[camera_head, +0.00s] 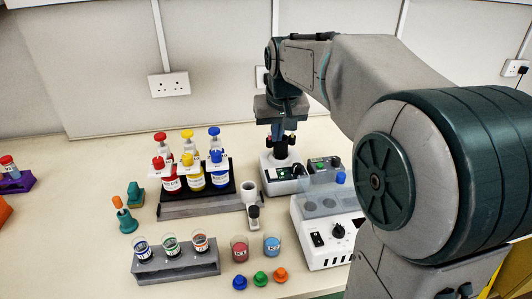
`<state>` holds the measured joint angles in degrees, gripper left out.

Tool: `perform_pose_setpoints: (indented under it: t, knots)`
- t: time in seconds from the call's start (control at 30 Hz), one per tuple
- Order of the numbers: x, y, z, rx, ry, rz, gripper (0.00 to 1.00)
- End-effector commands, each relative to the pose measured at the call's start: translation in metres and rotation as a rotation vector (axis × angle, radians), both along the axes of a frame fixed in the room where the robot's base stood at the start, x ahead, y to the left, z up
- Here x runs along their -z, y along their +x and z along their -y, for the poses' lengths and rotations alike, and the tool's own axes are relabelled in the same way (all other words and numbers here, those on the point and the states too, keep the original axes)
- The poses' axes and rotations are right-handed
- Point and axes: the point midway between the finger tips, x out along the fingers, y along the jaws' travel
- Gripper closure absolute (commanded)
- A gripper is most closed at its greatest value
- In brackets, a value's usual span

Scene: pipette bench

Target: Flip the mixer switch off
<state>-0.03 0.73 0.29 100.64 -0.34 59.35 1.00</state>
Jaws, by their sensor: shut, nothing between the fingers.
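A small white device with a dark top, which looks like the mixer (284,186), stands at the back centre of the bench. A small dark control shows on its front at the right, too small to tell which way the switch is set. My gripper (277,134) points down directly above the mixer's dark top. Its fingers are shut and empty. The fingertips overlap the dark top in this view, so I cannot tell whether they touch it. My arm reaches in from the right.
A white device (320,257) with a black switch and knob stands in front, right of centre. A bottle rack (185,207) with several coloured bottles is to the left. A grey vial rack (178,268), two beakers and three caps lie in front.

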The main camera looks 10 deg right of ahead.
Motion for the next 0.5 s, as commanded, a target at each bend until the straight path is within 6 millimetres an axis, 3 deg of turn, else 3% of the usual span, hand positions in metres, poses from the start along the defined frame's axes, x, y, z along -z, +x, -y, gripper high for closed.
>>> perform_pose_setpoints:
  t: [0.5]
  knots:
    - [0.0016,0.0076,-0.0084,-0.015,0.0,0.002,1.0]
